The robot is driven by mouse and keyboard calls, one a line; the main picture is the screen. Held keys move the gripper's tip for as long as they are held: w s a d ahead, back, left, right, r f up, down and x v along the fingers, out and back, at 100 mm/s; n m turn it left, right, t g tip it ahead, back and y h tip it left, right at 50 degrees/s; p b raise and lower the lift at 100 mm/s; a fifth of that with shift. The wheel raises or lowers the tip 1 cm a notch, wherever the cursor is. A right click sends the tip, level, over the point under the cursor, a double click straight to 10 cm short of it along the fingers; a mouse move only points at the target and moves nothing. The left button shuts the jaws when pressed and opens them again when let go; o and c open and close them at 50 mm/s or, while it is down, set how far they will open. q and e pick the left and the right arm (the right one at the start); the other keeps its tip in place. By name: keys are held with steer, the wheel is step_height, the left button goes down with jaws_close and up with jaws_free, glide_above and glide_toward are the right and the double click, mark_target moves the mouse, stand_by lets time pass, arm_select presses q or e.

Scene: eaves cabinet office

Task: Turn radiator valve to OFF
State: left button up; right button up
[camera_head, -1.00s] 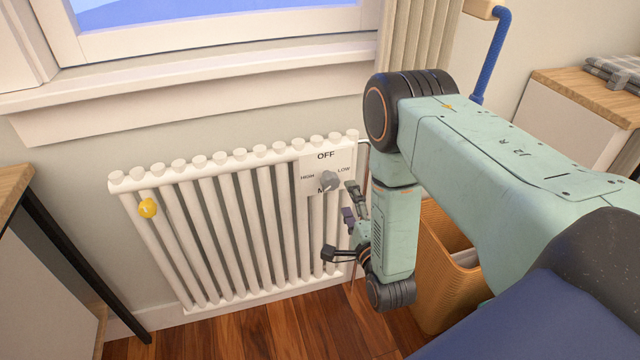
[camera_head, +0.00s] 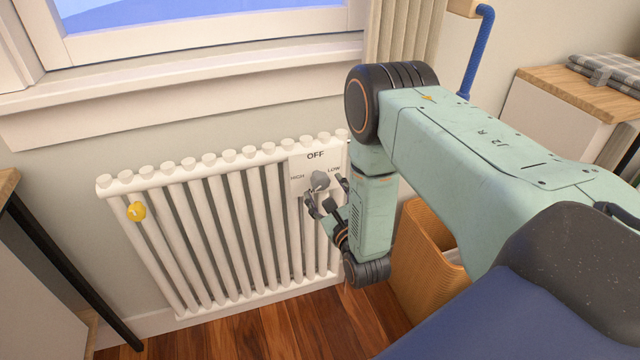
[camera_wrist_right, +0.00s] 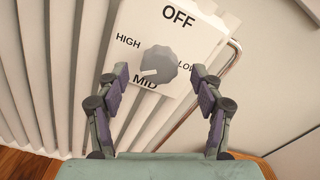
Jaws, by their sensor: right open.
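The grey valve knob (camera_head: 320,181) sits on a white label plate (camera_head: 299,166) at the radiator's upper right. The plate reads OFF at top, HIGH left, LOW right; the right wrist view also shows MID at the bottom. In that view the knob (camera_wrist_right: 159,65) has a pale mark on its lower left side, towards MID. My right gripper (camera_head: 326,190) is open just in front of the knob. Its fingers stand either side of the knob in the right wrist view, with gaps and no visible contact. My left gripper is out of view.
The white radiator (camera_head: 190,172) stands below the window sill (camera_head: 180,95), with a yellow round thing (camera_head: 136,211) on its left. A wicker bin (camera_head: 425,255) stands right of my forearm. A wood-topped cabinet (camera_head: 570,92) is at right. Wooden floor shows in front.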

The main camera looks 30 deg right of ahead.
mark_target(322, 185)
steer(key=shift+b+x, duration=0.4)
steer(key=shift+x, duration=1.55)
steer(key=shift+c, duration=0.3)
steer(key=c, duration=1.1)
